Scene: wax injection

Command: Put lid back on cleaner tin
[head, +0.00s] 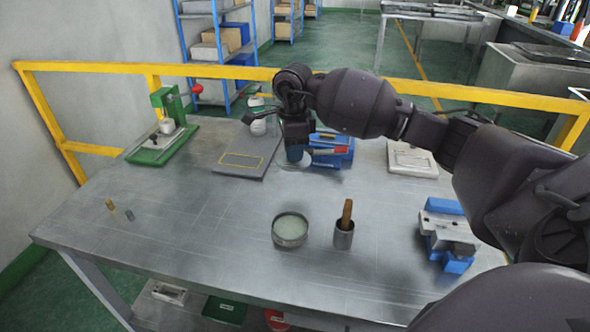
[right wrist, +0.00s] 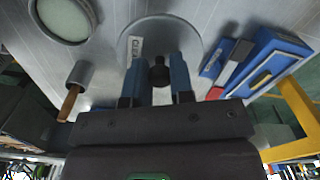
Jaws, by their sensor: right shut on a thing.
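The open round tin (head: 290,230) stands upright at the front middle of the table, with pale green-grey contents. It also shows at the upper left of the right wrist view (right wrist: 65,18). The lid is a grey disc (right wrist: 188,32) with a white label and a black knob (right wrist: 159,76). My right gripper (right wrist: 159,66) is shut on the knob, blue fingers on either side. In the head view this gripper (head: 294,156) points down behind the tin, with the lid's edge (head: 291,167) just below it. I cannot tell whether the lid touches the table. My left gripper is out of view.
A metal cup (head: 344,237) with a wooden handle stands right of the tin. A blue box (head: 334,158) sits beside the gripper, a blue-and-grey fixture (head: 449,238) at right. A dark board (head: 232,168) and green press (head: 160,150) are at back left. The front left is mostly clear.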

